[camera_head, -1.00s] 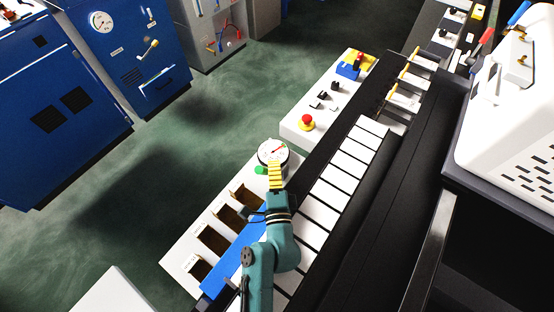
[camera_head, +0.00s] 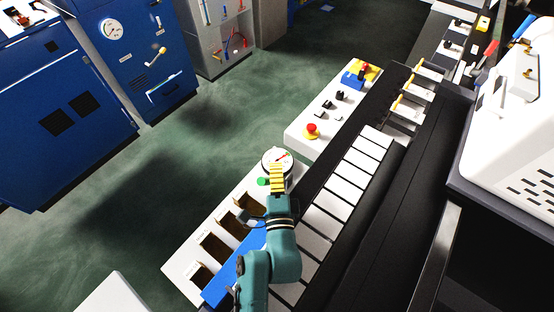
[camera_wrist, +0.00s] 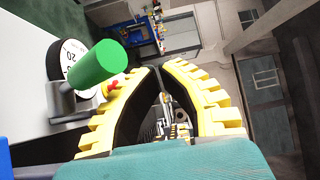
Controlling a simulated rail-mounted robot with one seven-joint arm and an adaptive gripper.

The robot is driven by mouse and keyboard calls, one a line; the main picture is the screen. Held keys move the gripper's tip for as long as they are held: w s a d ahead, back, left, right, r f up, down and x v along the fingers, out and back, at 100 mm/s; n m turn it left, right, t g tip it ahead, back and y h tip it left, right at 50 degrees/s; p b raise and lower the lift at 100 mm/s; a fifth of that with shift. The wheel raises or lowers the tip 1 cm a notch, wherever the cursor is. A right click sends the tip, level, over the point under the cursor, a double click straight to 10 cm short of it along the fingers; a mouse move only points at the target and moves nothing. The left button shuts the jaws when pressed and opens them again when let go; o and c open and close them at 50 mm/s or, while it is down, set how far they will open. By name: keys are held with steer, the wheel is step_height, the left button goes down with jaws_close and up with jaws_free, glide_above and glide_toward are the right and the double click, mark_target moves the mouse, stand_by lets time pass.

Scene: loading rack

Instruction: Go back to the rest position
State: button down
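My gripper (camera_head: 277,178) has yellow ribbed fingers and shows in the head view just in front of the round dial gauge (camera_head: 277,160), above the end of the white box with slots (camera_head: 188,248). In the wrist view my gripper (camera_wrist: 159,68) has its fingertips nearly together, with nothing seen between them. A green cylindrical knob (camera_wrist: 97,64) and the gauge face (camera_wrist: 70,56) lie just left of the left finger. Whether the finger touches the knob's fitting cannot be told.
A white panel with a red button (camera_head: 312,131) lies beyond the gauge. A row of white plates (camera_head: 345,190) runs along the black rack to the right. A white machine (camera_head: 510,130) stands at far right. Blue cabinets (camera_head: 60,100) stand at left; green floor (camera_head: 200,140) is open between.

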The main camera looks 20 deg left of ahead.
step_height(320, 180, up, 6)
steer(key=shift+d, duration=0.1)
